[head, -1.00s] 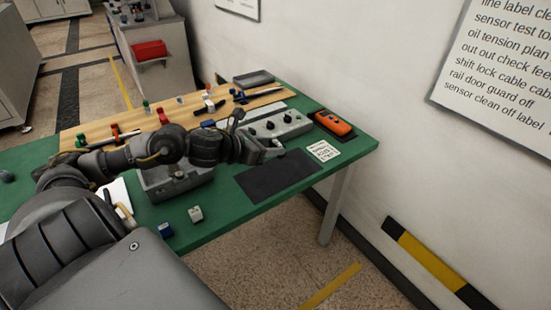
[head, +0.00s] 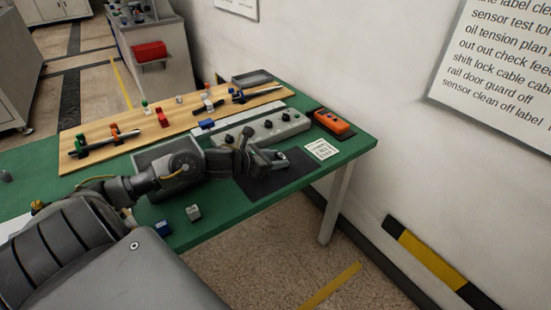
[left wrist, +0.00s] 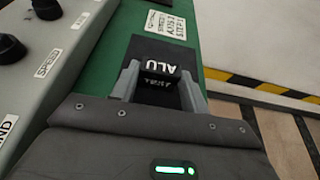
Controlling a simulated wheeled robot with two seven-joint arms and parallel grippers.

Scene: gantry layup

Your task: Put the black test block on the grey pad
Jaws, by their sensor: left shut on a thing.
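The black test block (left wrist: 160,90) is between the two grey fingers of my left gripper (left wrist: 162,88) in the left wrist view; white letters show on dark faces there. In the head view my left gripper (head: 277,158) is shut on it above the dark grey pad (head: 268,188), near the pad's far edge. The block itself is mostly hidden by the gripper in the head view. I cannot tell whether it touches the pad. The pad lies flat on the green table, and its front part is bare. My right gripper is not in view.
A grey control box (head: 262,131) with black knobs stands just behind the pad. An orange device (head: 331,121) and a white printed card (head: 321,150) lie to the right.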

